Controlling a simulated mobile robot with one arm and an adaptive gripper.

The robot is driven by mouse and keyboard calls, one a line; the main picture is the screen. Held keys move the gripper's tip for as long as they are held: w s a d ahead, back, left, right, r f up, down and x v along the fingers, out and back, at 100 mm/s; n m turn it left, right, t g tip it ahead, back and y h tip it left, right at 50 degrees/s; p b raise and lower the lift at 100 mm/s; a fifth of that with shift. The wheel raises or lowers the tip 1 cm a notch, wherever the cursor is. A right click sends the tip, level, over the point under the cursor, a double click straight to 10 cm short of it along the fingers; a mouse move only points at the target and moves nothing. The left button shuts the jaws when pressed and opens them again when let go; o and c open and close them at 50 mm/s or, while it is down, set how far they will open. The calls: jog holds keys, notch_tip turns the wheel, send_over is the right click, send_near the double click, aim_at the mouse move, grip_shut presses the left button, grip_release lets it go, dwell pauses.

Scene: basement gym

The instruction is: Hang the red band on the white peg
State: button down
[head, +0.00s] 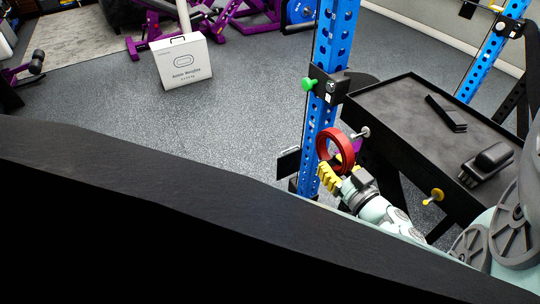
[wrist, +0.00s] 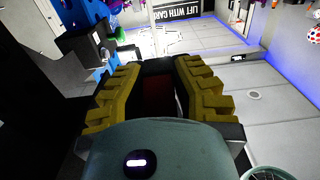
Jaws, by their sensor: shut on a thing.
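The red band (head: 324,143) is a thick ring, held upright beside the blue rack post in the head view. My gripper (head: 330,177), with yellow ridged fingers, is shut on its lower part. In the wrist view, a dark red patch of the band (wrist: 155,98) shows between the yellow fingers of my gripper (wrist: 156,72). The white peg (head: 364,132) sticks out just right of the band, near the black tray's left corner. The band overlaps the peg's inner end in the picture; I cannot tell whether the peg passes through it.
A green peg (head: 308,84) is on the blue post (head: 333,45) above. A purple peg (head: 357,145) is close behind the band, and a yellow peg (head: 435,195) is lower right. The black tray (head: 385,94) holds dark items. A white box (head: 182,62) stands on open floor.

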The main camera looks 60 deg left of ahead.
jog(key=w+f+b, duration=0.1)
jog(key=w+b, duration=0.1)
jog(key=w, duration=0.5)
jog(key=shift+d+b, duration=0.2)
jog(key=shift+b, duration=0.2)
dwell(0.3)
jog(key=shift+w+f, duration=0.1)
dwell(0.5)
jog(key=c, duration=0.9)
grip_release()
jog(key=shift+d, duration=0.15)
jog(key=s+d, duration=0.1)
jog(key=d, duration=1)
jog(key=shift+d, duration=0.4)
